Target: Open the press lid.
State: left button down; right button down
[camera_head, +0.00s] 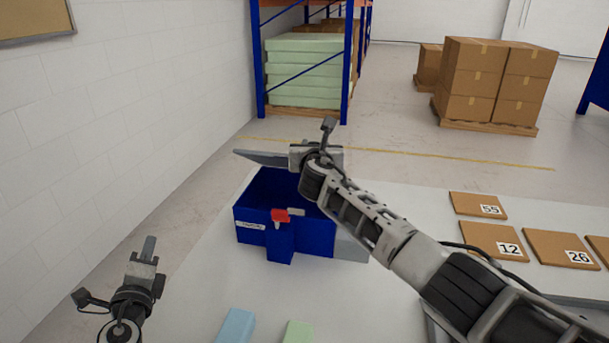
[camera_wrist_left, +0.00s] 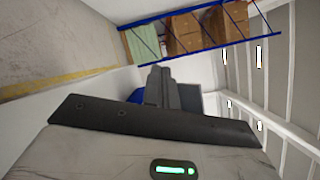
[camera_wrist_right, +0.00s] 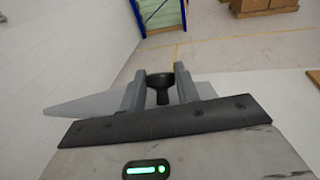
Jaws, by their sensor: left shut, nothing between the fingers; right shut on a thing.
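The press is a dark blue open-topped box (camera_head: 252,222) with a red latch piece (camera_head: 280,215) on its front, standing on the pale table. Its grey lid (camera_head: 262,157) is raised at the far side and also shows in the right wrist view (camera_wrist_right: 85,105). My right gripper (camera_head: 312,152) is above the press's back; in the right wrist view its fingers (camera_wrist_right: 160,88) are shut on the black lid knob (camera_wrist_right: 160,80). In the head view my arm hides part of the lid and the box. My left gripper (camera_head: 149,247) is shut and empty, left of the table, away from the press.
A blue foam block (camera_head: 236,326) and a green one (camera_head: 298,332) lie at the table's near edge. Several numbered brown boards (camera_head: 478,204) lie at the right. A wall (camera_head: 90,110) runs along the left. A rack (camera_head: 347,70) and stacked cartons (camera_head: 480,80) stand behind.

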jog(key=shift+r, duration=0.35)
pick_arm(q)
jog(key=w+d+r+m+t+h, duration=0.1)
jog(key=w+d+r+m+t, duration=0.1)
jog(key=w+d+r+m, duration=0.6)
jog(key=s+d+f+m+g+h, duration=0.1)
jog(key=s+d+f+m+h, duration=0.15)
jog(key=d, duration=0.45)
jog(key=s+d+f+m+h, duration=0.1)
jog(key=d+m+h, duration=0.1)
jog(key=d+m, duration=0.35)
jog(key=s+d+f+m+g+h, duration=0.1)
jog(key=d+f+h, duration=0.1)
jog(key=d, duration=0.6)
jog(key=x, duration=0.9)
jog(key=shift+s+d, duration=0.1)
jog(key=shift+d, duration=0.25)
pick_arm(e)
jog(key=shift+f, duration=0.1)
pick_arm(q)
jog(key=w+r, duration=0.1)
jog(key=r, duration=0.1)
jog(key=w+r, duration=0.1)
jog(key=shift+w+d+r, duration=0.15)
jog(key=shift+w+d, duration=0.15)
jog(key=shift+w, duration=0.05)
